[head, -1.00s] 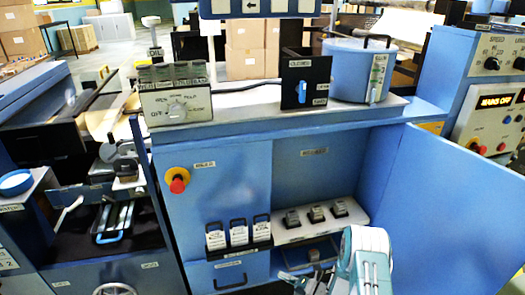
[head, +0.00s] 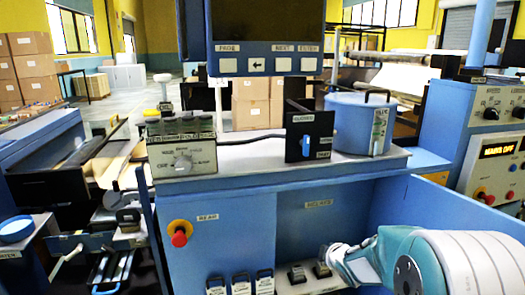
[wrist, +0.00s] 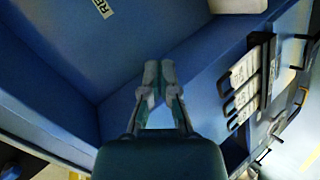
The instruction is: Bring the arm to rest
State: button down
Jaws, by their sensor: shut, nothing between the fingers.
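My arm (head: 430,262) reaches in from the lower right in the head view, teal and white. My gripper (head: 338,264) is at its left end, in front of the open relay compartment of the blue cabinet, and partly covers the small switches there. In the wrist view my gripper (wrist: 158,72) points away from the camera with its fingers together and nothing between them. Blue cabinet walls surround it in that view, and I cannot tell how far the fingertips are from them.
The blue cabinet (head: 225,240) bears a red knob (head: 179,238), several white-tagged switches (head: 241,284) and relays (head: 297,274). A blue pot (head: 352,125) and a black lever box (head: 308,135) stand on top. The monitor (head: 265,30) hangs above. A control panel (head: 497,165) stands at right.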

jog(key=s+d+r+m+g+h, duration=0.1)
jog(key=s+r+m+h, duration=0.1)
jog(key=s+r+m, duration=0.45)
jog(key=s+r+m+g+h, duration=0.15)
jog(key=s+r, duration=0.25)
jog(key=s, duration=0.5)
jog(key=s+a+m+g+y, duration=0.1)
jog(key=s+a+m, duration=0.1)
jog(key=s, duration=0.8)
jog(key=s+a+m+g+y, duration=0.1)
jog(key=s+m+g, duration=0.1)
jog(key=s+m, duration=0.3)
jog(key=s, duration=0.4)
jog(key=shift+s+a+r, duration=0.4)
